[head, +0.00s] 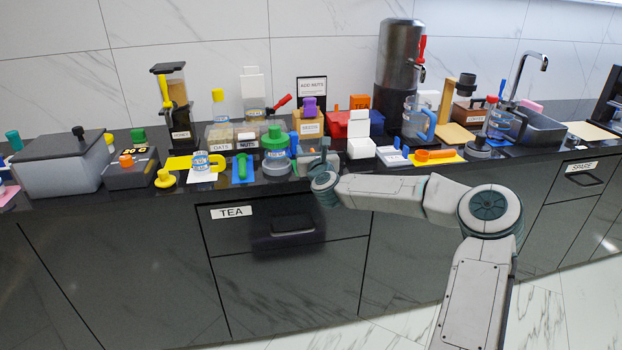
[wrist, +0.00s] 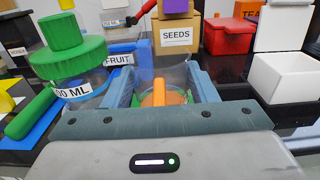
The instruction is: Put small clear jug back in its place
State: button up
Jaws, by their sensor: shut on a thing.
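My gripper (wrist: 164,82) is low at the front of the counter, its two blue-grey fingers on either side of a small clear jug (wrist: 172,72). An orange part, which looks like its handle (wrist: 160,93), shows between the fingers. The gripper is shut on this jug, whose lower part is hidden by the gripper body. In the head view my gripper (head: 317,160) is in front of the seeds box, and the jug can hardly be made out there. I cannot tell whether the jug touches the counter.
A green-lidded clear container (wrist: 72,85) labelled ML stands close on the left. A seeds box (wrist: 177,37) is behind, and an open white box (wrist: 284,78) is to the right. A blue-handled clear jug (head: 418,122) stands by the metal dispenser (head: 397,75). The counter is crowded.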

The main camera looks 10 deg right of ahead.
jog(key=shift+f+b, duration=0.65)
jog(key=o, duration=1.9)
jog(key=shift+s, duration=0.1)
jog(key=shift+s+f+b, duration=0.1)
jog(key=shift+s+b, duration=0.45)
jog(key=shift+s, duration=0.3)
jog(key=s+b, duration=0.2)
jog(key=s, duration=1)
jog(key=shift+d, duration=0.1)
